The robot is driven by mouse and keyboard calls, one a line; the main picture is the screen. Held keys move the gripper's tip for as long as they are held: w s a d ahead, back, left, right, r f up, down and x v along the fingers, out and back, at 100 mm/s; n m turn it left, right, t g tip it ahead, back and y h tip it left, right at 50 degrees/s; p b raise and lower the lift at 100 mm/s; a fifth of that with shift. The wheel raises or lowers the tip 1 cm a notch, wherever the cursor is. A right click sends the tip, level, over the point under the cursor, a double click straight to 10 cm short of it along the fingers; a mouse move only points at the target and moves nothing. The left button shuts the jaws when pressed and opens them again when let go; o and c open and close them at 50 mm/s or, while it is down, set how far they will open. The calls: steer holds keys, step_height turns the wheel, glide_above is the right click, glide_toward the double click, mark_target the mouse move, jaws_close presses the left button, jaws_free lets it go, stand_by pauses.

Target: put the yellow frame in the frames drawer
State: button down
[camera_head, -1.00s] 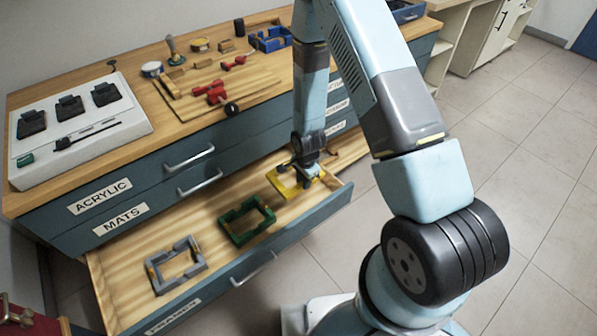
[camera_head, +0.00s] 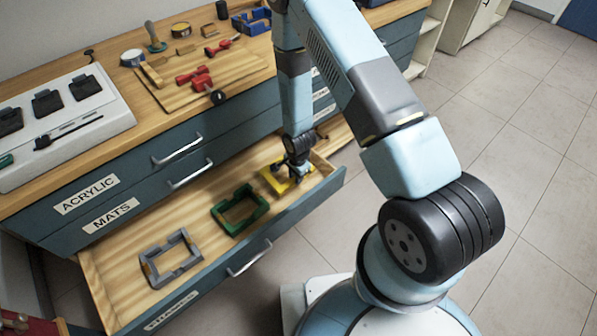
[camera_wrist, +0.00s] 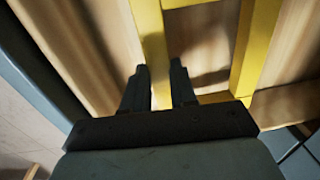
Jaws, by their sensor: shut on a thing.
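The yellow frame (camera_head: 272,182) is inside the open bottom drawer (camera_head: 232,249), near its right end. The drawer's front label is partly cut off and hard to read. My gripper (camera_head: 299,177) reaches down over the yellow frame. In the wrist view my gripper (camera_wrist: 160,82) has its two dark fingers on either side of one bar of the yellow frame (camera_wrist: 243,60), shut on it. The drawer's wooden floor lies beneath; I cannot tell whether the frame touches it. My arm and gripper hide part of the frame in the head view.
A green frame (camera_head: 217,215) and a grey frame (camera_head: 148,272) lie in the same drawer to the left. Shut drawers labelled ACRYLIC (camera_head: 86,195) and MATS (camera_head: 110,216) are above. Tools and a wooden board (camera_head: 235,68) are on the worktop.

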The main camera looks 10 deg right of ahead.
steer(key=shift+f, duration=1.7)
steer(key=shift+s, duration=0.15)
steer(key=c, duration=0.8)
jaws_free()
steer(key=shift+s+r, duration=0.1)
steer(key=shift+r, duration=3.85)
